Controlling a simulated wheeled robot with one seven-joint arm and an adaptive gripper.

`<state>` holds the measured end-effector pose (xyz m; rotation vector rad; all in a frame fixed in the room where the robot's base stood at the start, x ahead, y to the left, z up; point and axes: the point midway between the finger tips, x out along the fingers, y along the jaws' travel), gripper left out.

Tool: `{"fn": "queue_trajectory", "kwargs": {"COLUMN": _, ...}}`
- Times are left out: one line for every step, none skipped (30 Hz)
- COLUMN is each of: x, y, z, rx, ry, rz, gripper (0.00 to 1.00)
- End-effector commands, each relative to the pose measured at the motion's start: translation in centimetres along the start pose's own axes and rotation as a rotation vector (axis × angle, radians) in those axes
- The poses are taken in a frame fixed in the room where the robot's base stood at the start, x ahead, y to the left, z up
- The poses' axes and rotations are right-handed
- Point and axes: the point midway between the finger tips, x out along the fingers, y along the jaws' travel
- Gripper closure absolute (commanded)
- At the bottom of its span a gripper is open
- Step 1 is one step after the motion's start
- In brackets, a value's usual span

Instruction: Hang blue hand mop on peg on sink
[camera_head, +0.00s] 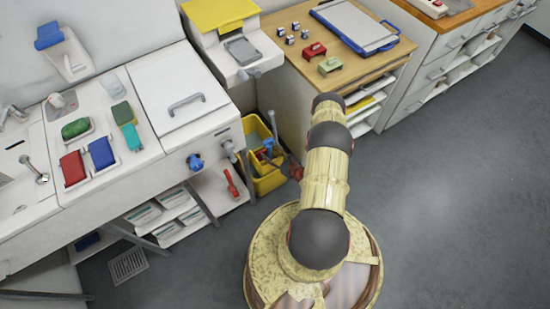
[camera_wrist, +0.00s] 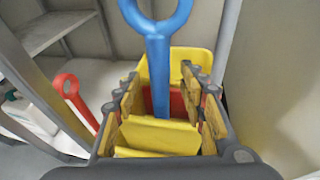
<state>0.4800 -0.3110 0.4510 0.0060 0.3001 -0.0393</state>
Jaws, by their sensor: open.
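A blue hand mop (camera_wrist: 157,60) shows in the wrist view as a blue handle with a ring at its upper end. Its lower end is hidden behind my gripper and the yellow parts below. My gripper (camera_wrist: 160,92) is open, with one finger on each side of the blue handle; I cannot tell whether either finger touches it. In the head view, the blue mop is small in the yellow bucket (camera_head: 269,182) beside the sink unit. The sink unit (camera_head: 210,135) has a grey peg-like part (camera_head: 228,149) and a blue fitting (camera_head: 195,162) on its front right.
A wooden-topped cabinet (camera_head: 290,92) stands close right of the bucket. Floor (camera_head: 440,190) is clear to the right.

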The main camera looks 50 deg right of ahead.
Motion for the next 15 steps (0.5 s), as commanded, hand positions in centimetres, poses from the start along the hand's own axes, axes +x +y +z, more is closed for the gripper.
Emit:
{"fn": "queue_trajectory", "kwargs": {"x": 0.48, "y": 0.05, "z": -0.04, "rx": -0.001, "ry": 0.000, "rz": 0.002, "gripper": 0.59}}
{"fn": "queue_trajectory", "kwargs": {"x": 0.65, "y": 0.03, "z": -0.03, "rx": -0.001, "ry": 0.000, "rz": 0.001, "gripper": 0.59}}
{"fn": "queue_trajectory", "kwargs": {"x": 0.81, "y": 0.01, "z": -0.02, "rx": -0.001, "ry": 0.000, "rz": 0.000, "gripper": 0.59}}
{"fn": "queue_trajectory", "kwargs": {"x": 0.90, "y": 0.01, "z": -0.02, "rx": -0.001, "ry": 0.000, "rz": 0.000, "gripper": 0.59}}
{"fn": "queue_trajectory", "kwargs": {"x": 0.96, "y": 0.01, "z": -0.01, "rx": -0.001, "ry": 0.000, "rz": 0.000, "gripper": 0.59}}
{"fn": "queue_trajectory", "kwargs": {"x": 1.02, "y": 0.01, "z": 0.01, "rx": 0.000, "ry": 0.000, "rz": 0.000, "gripper": 0.59}}
{"fn": "queue_trajectory", "kwargs": {"x": 1.04, "y": 0.02, "z": 0.01, "rx": 0.000, "ry": 0.000, "rz": 0.000, "gripper": 0.59}}
{"fn": "queue_trajectory", "kwargs": {"x": 1.04, "y": 0.01, "z": 0.02, "rx": 0.000, "ry": 0.000, "rz": 0.000, "gripper": 0.59}}
{"fn": "queue_trajectory", "kwargs": {"x": 1.04, "y": 0.01, "z": 0.03, "rx": 0.000, "ry": 0.000, "rz": 0.000, "gripper": 0.59}}
{"fn": "queue_trajectory", "kwargs": {"x": 1.03, "y": 0.01, "z": 0.03, "rx": 0.000, "ry": 0.000, "rz": 0.000, "gripper": 0.59}}
{"fn": "queue_trajectory", "kwargs": {"x": 1.03, "y": 0.01, "z": 0.03, "rx": 0.000, "ry": 0.000, "rz": 0.000, "gripper": 0.59}}
{"fn": "queue_trajectory", "kwargs": {"x": 1.02, "y": 0.01, "z": 0.04, "rx": 0.000, "ry": 0.000, "rz": 0.000, "gripper": 0.59}}
{"fn": "queue_trajectory", "kwargs": {"x": 1.02, "y": 0.01, "z": 0.03, "rx": 0.000, "ry": 0.000, "rz": 0.000, "gripper": 0.59}}
{"fn": "queue_trajectory", "kwargs": {"x": 1.02, "y": 0.01, "z": 0.04, "rx": 0.000, "ry": 0.000, "rz": 0.000, "gripper": 0.61}}
{"fn": "queue_trajectory", "kwargs": {"x": 1.02, "y": 0.01, "z": 0.03, "rx": 0.000, "ry": 0.000, "rz": 0.000, "gripper": 0.63}}
